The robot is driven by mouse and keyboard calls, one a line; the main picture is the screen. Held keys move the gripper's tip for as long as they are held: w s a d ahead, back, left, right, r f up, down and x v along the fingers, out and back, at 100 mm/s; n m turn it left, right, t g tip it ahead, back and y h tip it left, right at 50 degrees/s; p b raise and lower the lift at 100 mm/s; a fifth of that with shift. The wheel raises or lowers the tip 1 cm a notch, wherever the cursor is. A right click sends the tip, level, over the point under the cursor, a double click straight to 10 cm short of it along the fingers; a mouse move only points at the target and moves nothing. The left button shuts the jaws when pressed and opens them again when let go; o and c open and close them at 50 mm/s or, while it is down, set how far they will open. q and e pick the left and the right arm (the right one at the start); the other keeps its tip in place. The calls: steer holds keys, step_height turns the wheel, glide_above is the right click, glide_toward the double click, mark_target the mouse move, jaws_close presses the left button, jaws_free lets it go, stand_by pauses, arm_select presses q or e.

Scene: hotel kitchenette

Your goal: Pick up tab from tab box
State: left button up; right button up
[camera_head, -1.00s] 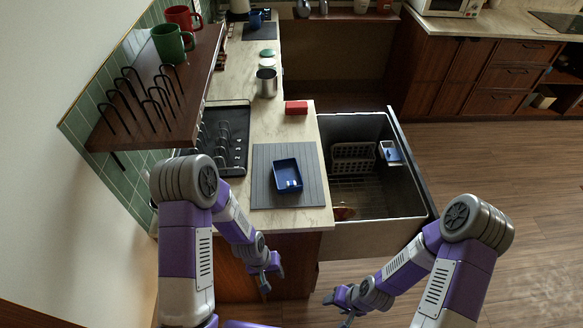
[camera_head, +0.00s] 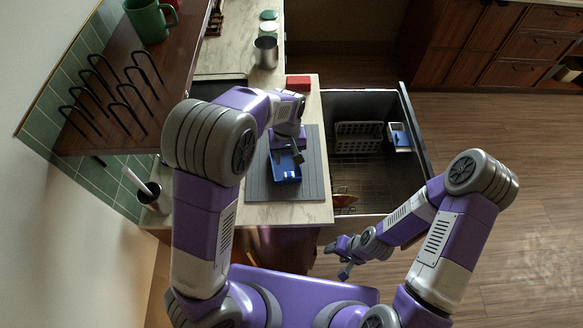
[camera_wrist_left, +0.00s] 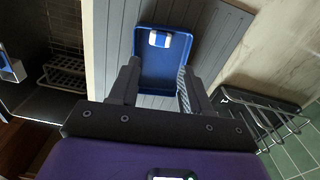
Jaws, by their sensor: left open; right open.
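The blue tab box (camera_head: 286,172) is an open tray on a grey ribbed mat (camera_head: 256,185) on the counter. In the left wrist view, one blue and white tab (camera_wrist_left: 160,39) lies inside the box (camera_wrist_left: 180,58), near its far end. My left gripper (camera_head: 296,152) is above the box and hides part of it; its open fingers (camera_wrist_left: 158,72) straddle the near part of the box in the wrist view, with nothing between them but the box. Its height above the box is hard to tell. My right gripper (camera_head: 341,258) is open and empty, low in front of the drawer.
A pulled-out dishwasher drawer (camera_head: 417,130) right of the counter holds a grey basket (camera_head: 358,137) and a blue and white compartment (camera_head: 399,136). A red box (camera_head: 298,82) and a metal cup (camera_head: 265,52) stand farther back. A shelf with black hooks (camera_head: 112,95) overhangs at left.

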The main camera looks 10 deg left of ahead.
mark_target(289, 176)
arm_select(q)
steer(key=f, duration=0.7)
steer(key=shift+s+d, duration=0.2)
steer(key=shift+s, duration=0.1)
steer(key=shift+c, duration=0.2)
steer(key=c, duration=0.8)
steer(key=shift+o, duration=0.2)
steer(key=shift+r, duration=0.1)
